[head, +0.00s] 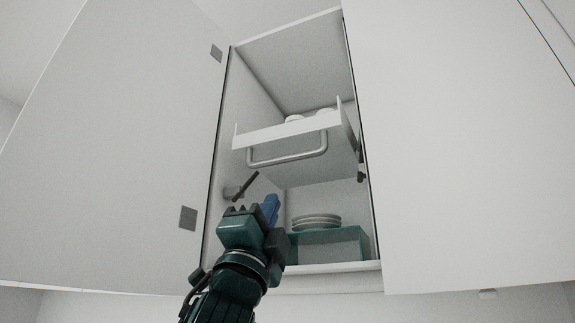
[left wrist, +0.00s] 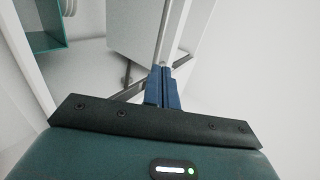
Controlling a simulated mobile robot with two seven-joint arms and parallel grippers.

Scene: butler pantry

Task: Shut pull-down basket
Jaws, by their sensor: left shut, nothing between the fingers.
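The pull-down basket (head: 300,150) is a white tray with a silver bar handle (head: 288,152) along its lower front. It hangs in the upper half of an open cabinet, tilted in the picture, with white items (head: 310,116) partly showing over its rim. My left gripper (head: 271,205) is below the handle and apart from it, in front of the cabinet opening. Its blue fingers are shut and empty. In the left wrist view the fingers (left wrist: 162,85) are together, with the basket's white side (left wrist: 133,35) beyond them. My right gripper is not in view.
An open cabinet door (head: 120,130) stands at left, and a white panel (head: 460,140) is at right. A dark support arm (head: 245,186) shows at the cabinet's left wall.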

